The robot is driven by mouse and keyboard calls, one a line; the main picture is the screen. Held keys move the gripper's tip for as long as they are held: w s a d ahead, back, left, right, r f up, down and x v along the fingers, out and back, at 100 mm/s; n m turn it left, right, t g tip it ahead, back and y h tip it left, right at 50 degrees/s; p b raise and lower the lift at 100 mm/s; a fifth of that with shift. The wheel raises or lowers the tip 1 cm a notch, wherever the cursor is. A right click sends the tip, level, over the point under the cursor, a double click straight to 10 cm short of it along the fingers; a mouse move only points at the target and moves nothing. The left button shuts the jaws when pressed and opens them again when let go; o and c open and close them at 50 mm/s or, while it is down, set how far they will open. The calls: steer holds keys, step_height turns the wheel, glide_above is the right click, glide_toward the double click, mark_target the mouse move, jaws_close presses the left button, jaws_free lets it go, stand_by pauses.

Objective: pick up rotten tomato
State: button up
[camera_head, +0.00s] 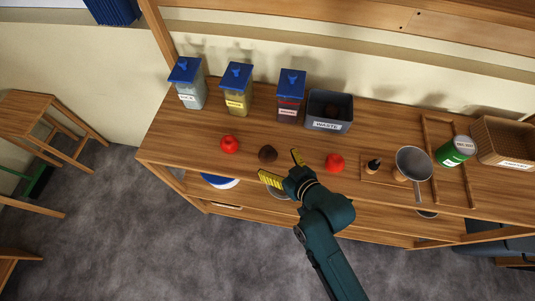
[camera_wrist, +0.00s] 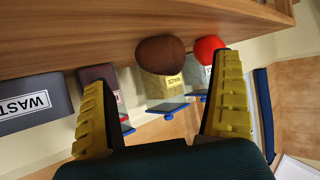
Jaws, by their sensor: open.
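A dark brown, round rotten tomato (camera_head: 267,154) lies on the wooden counter between two red tomatoes. My gripper (camera_head: 283,166) is open and empty, just to the right of it and near the counter's front edge. In the wrist view the rotten tomato (camera_wrist: 161,54) shows beyond the open yellow fingers (camera_wrist: 165,105), between them and nearer the right one. A red tomato (camera_head: 229,144) lies left of the rotten one; it also shows in the wrist view (camera_wrist: 208,48), partly covered by the right finger. Another red tomato (camera_head: 335,162) lies right of my gripper.
A grey waste bin (camera_head: 330,125) with a dark round thing inside stands behind. Three blue-lidded containers (camera_head: 187,90) (camera_head: 237,95) (camera_head: 290,100) line the back left. A pan (camera_head: 413,162), a green can (camera_head: 455,152) and a basket (camera_head: 505,140) stand to the right.

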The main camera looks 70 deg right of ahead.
mark_target(272, 158)
steer(key=b+x, duration=0.1)
steer(key=x, duration=0.5)
steer(key=shift+w+f, duration=0.15)
steer(key=shift+w, duration=0.05)
steer(key=c, duration=1)
